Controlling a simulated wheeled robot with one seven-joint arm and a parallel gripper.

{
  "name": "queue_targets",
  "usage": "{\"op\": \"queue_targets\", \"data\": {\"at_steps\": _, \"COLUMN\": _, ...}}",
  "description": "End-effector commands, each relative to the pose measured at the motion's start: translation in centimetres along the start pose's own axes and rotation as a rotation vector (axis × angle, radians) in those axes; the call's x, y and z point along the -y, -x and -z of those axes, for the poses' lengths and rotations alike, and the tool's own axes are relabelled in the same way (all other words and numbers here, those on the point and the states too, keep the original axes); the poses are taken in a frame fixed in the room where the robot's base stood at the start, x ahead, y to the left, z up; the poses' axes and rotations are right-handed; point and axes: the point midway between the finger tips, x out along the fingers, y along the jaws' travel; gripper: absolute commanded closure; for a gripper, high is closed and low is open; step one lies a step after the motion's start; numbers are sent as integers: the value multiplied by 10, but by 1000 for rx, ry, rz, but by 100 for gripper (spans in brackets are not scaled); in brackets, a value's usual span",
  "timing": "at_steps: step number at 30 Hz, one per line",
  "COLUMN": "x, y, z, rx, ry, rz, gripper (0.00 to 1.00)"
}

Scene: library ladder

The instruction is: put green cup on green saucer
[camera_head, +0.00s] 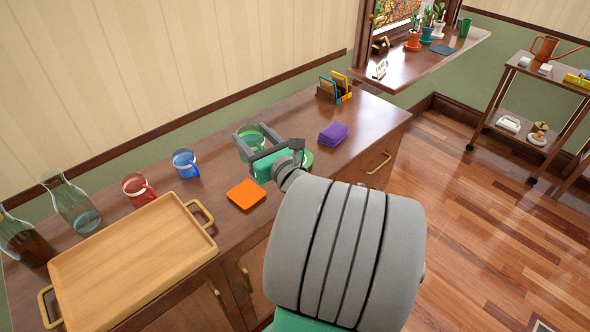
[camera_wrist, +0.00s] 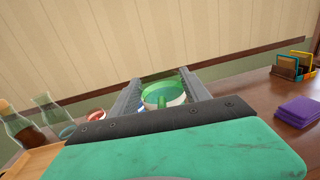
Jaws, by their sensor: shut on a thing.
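The green cup (camera_head: 249,138), see-through green with a white lower band, is between the fingers of my gripper (camera_head: 252,131), which is shut on it. In the wrist view the cup (camera_wrist: 163,93) sits between the two grey finger bars of my gripper (camera_wrist: 160,78), its handle facing the camera. I cannot tell whether the cup touches the counter. A green round edge, seemingly the green saucer (camera_head: 306,161), shows on the counter just right of my gripper in the head view. My wrist hides most of it, and it is not visible in the wrist view.
The wooden counter (camera_head: 350,120) holds a tray (camera_head: 130,262), glass bottles (camera_head: 74,207), a red cup (camera_head: 138,188), a blue cup (camera_head: 185,163), an orange square (camera_head: 246,194), purple napkins (camera_head: 333,134) and a letter holder (camera_head: 334,90). The wall runs close behind the cup.

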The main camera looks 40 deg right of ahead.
Motion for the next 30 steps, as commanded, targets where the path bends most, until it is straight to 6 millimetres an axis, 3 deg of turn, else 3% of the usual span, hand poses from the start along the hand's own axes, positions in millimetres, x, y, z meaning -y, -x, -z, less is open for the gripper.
{"op": "queue_targets", "data": {"at_steps": 1, "x": 27, "y": 15, "z": 9, "rx": 3, "ry": 7, "rz": 72, "gripper": 93}}
{"op": "queue_targets", "data": {"at_steps": 3, "x": 52, "y": 32, "z": 8, "rx": 1, "ry": 6, "rz": 148, "gripper": 93}}
{"op": "queue_targets", "data": {"at_steps": 6, "x": 75, "y": 51, "z": 6, "rx": -2, "ry": 2, "rz": 222, "gripper": 93}}
{"op": "queue_targets", "data": {"at_steps": 9, "x": 86, "y": 56, "z": 6, "rx": -5, "ry": -2, "rz": 252, "gripper": 93}}
{"op": "queue_targets", "data": {"at_steps": 11, "x": 91, "y": 50, "z": 9, "rx": -6, "ry": -5, "rz": 254, "gripper": 93}}
{"op": "queue_targets", "data": {"at_steps": 20, "x": 134, "y": -20, "z": 49, "rx": -8, "ry": -6, "rz": 249, "gripper": 93}}
{"op": "queue_targets", "data": {"at_steps": 21, "x": 138, "y": -26, "z": 61, "rx": -9, "ry": -7, "rz": 251, "gripper": 93}}
{"op": "queue_targets", "data": {"at_steps": 25, "x": 150, "y": -45, "z": 87, "rx": -7, "ry": -6, "rz": 252, "gripper": 93}}
{"op": "queue_targets", "data": {"at_steps": 30, "x": 158, "y": -56, "z": 100, "rx": -5, "ry": -3, "rz": 253, "gripper": 93}}
